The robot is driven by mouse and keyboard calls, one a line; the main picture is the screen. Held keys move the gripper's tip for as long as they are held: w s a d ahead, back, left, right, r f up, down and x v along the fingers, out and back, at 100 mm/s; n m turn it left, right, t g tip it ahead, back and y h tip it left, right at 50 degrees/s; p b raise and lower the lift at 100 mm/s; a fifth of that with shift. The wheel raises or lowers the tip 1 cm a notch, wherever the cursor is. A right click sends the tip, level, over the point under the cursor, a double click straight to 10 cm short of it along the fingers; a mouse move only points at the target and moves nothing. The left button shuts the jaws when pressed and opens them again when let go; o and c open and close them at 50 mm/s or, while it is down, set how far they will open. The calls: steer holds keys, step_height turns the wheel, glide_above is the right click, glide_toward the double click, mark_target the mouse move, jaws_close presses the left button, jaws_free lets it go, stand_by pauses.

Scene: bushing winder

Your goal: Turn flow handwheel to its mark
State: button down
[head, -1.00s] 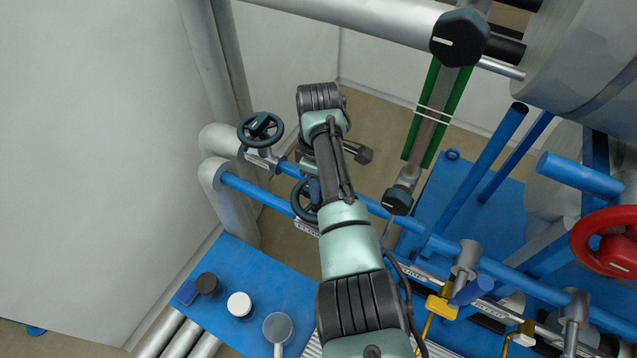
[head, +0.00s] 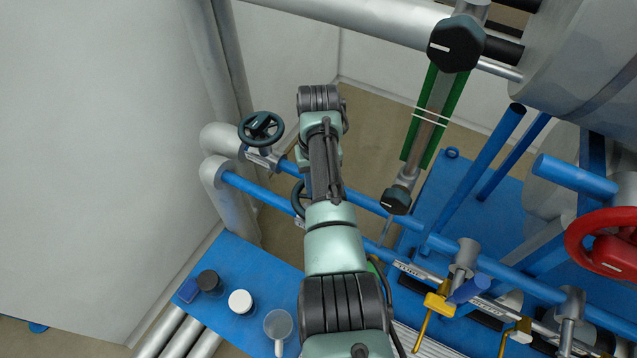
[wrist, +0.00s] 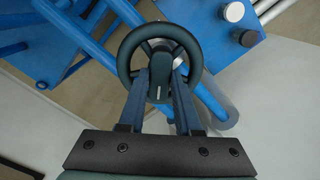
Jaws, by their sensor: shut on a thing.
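A dark teal handwheel (wrist: 124,62) with a round rim and a central bar fills the upper middle of the wrist view. My gripper (wrist: 161,80) has its two blue-grey fingers on either side of that central bar, shut on it. A short pale mark shows near the bar's lower end. In the head view this handwheel (head: 298,196) is mostly hidden behind my arm, above the near blue pipe. A second dark handwheel (head: 260,129) stands clear on the pipe behind it.
A blue table (head: 225,258) at the lower left holds lidded jars (head: 240,302) and a clear cup (head: 278,325). Yellow-handled valves (head: 440,305) and a red wheel (head: 605,240) are on the right. A dark knob (head: 456,43) is at the top. A white wall (head: 90,150) bounds the left.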

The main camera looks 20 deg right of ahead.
steer(key=m, duration=0.4)
steer(key=shift+m, duration=2.1)
steer(key=c, duration=0.6)
jaws_free()
step_height(320, 180, up, 13)
